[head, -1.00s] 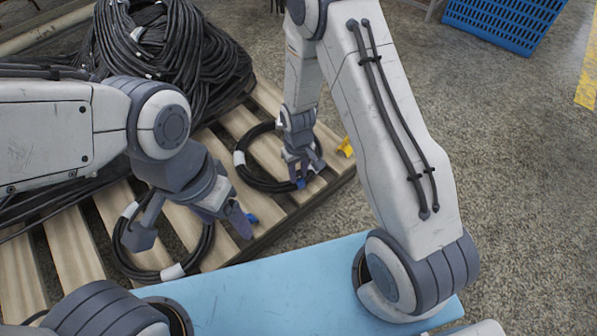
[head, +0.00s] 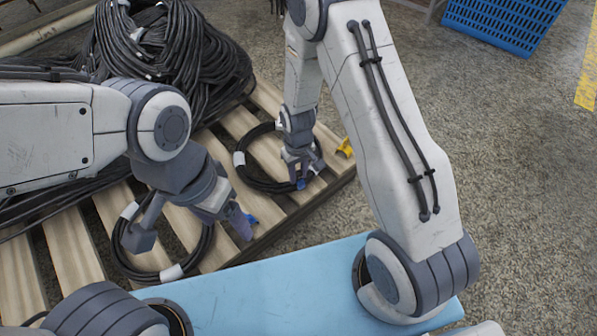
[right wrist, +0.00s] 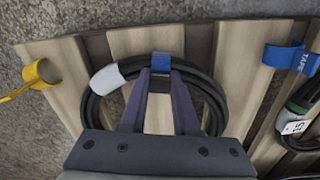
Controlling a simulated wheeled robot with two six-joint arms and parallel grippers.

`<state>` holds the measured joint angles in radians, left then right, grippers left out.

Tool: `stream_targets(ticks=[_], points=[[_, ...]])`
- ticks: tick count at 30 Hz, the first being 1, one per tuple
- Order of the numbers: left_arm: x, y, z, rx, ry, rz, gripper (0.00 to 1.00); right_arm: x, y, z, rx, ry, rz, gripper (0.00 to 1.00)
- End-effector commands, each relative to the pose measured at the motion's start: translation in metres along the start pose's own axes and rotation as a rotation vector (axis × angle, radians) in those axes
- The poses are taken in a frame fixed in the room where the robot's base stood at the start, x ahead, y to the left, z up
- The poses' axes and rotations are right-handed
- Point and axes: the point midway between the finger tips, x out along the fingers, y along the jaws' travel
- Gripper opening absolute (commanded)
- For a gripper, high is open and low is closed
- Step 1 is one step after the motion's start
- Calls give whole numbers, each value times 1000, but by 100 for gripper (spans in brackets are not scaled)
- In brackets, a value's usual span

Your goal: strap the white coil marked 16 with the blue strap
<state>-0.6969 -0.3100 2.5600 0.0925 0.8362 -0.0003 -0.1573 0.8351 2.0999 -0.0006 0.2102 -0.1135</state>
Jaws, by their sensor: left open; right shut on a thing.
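A black coil with a white band (right wrist: 107,79) lies on the pallet; it also shows in the head view (head: 240,159). No number is readable on it. A blue strap (right wrist: 160,62) sits at the coil's edge in the right wrist view. My right gripper (right wrist: 159,78) is shut on this strap over the coil; the gripper also shows in the head view (head: 300,177). I cannot tell whether the strap goes fully around the cable. My left gripper (head: 190,230) is open, its fingers spread above a second black coil (head: 120,255) with white bands.
A yellow strap (right wrist: 33,76) is at the pallet edge. A large black cable heap (head: 190,60) stands behind. A blue crate (head: 500,22) is far right.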

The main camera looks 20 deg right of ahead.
Motion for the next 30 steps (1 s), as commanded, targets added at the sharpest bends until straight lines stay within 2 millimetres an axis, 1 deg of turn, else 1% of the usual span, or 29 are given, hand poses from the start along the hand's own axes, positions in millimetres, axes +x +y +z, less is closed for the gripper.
stream_targets(ticks=[1,8,9,11,12,16,20,23,27,30], points=[[8,-1,0,0,0,0,74,20,0,-2,0,10,1,0],[8,-1,0,0,0,0,74,20,0,-2,0,10,1,0],[8,-1,0,0,0,0,74,20,0,-2,0,10,1,37],[8,-1,0,0,0,0,74,20,0,-2,0,10,1,60],[8,-1,0,0,0,0,74,20,0,-2,0,10,1,64],[5,0,0,0,0,0,74,17,0,-2,0,10,1,64],[-7,0,0,0,0,0,74,1,0,-2,0,10,1,64],[-23,2,-1,0,0,0,74,-19,0,-2,0,11,2,64],[-47,3,-2,0,0,0,74,-53,0,-1,0,10,2,64],[-62,4,-3,0,0,0,74,-74,0,0,1,10,3,64]])
